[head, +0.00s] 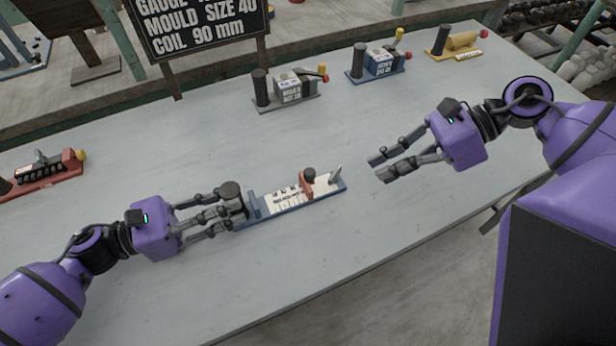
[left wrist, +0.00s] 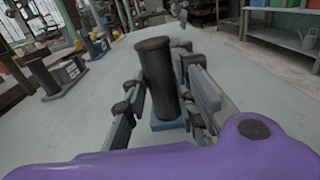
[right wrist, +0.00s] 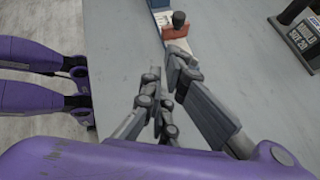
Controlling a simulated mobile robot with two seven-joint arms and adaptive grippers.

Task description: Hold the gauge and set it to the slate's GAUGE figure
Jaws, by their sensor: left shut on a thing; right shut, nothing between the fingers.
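The gauge (head: 284,200) lies on the table, with a blue base, a white marked scale, a red slider (head: 306,186) with a black knob, and a small grey lever near its right end. My left gripper (head: 233,205) is shut on the gauge's dark upright handle, also in the left wrist view (left wrist: 158,75). My right gripper (head: 377,168) is shut and empty, right of the gauge and apart from it. The right wrist view also shows the slider (right wrist: 177,33). The slate (head: 200,25) stands behind; its top line, GAUGE, is cut off and its figure is unreadable.
Along the back of the table (head: 410,120) stand a grey device (head: 290,90), a blue one (head: 380,62) and a yellow one (head: 460,43), each on a base. A red device (head: 40,172) sits at the left. The table around the gauge is clear.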

